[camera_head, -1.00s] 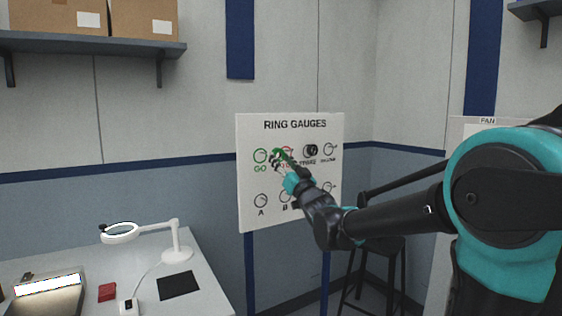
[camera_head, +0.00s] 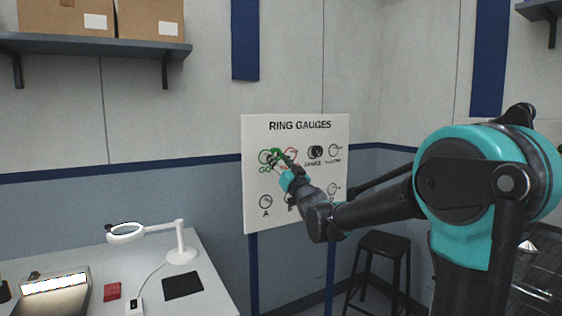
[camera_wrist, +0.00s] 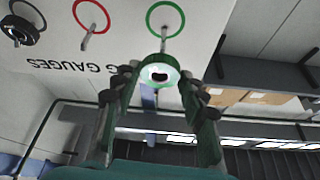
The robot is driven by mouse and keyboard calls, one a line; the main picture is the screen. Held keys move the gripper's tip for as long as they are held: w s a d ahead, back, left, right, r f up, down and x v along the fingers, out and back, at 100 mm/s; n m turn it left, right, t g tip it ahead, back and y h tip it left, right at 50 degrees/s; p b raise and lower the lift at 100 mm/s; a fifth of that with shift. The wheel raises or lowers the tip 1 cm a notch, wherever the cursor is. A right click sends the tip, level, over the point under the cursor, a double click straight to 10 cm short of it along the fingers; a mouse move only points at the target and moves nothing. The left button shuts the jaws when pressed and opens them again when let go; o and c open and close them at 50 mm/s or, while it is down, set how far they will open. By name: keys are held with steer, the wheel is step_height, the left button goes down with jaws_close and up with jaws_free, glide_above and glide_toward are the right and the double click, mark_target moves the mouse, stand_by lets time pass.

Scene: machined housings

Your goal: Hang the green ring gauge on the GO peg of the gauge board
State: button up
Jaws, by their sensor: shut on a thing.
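The gauge board (camera_head: 325,185) stands upright against the wall. Its GO position is a green circle (camera_head: 264,157) at the upper left, partly covered by my gripper. In the wrist view the picture is upside down; the green circle (camera_wrist: 150,20) shows with a thin GO peg (camera_wrist: 164,42) sticking out. My gripper (camera_wrist: 157,76) is shut on the green ring gauge (camera_wrist: 160,62), holding it between the fingertips. The ring appears close to the peg's tip; I cannot tell whether they touch. In the head view my gripper (camera_head: 279,160) is in front of the board, between GO and the red circle.
A red circle with its peg (camera_wrist: 88,40) is beside GO, and a dark ring (camera_head: 315,151) hangs at the SPARE position. A bench (camera_head: 215,285) with a magnifier lamp (camera_head: 180,240) is at lower left. A black stool (camera_head: 383,243) stands right of the board.

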steer(key=shift+w+a+f, duration=0.15)
steer(key=shift+w+a, duration=0.55)
steer(key=shift+w, duration=0.35)
steer(key=shift+w+a+f, duration=0.15)
steer(key=shift+w+a, duration=0.55)
steer(key=shift+w, duration=0.35)
steer(key=o, duration=1.4)
steer(key=shift+c, duration=0.2)
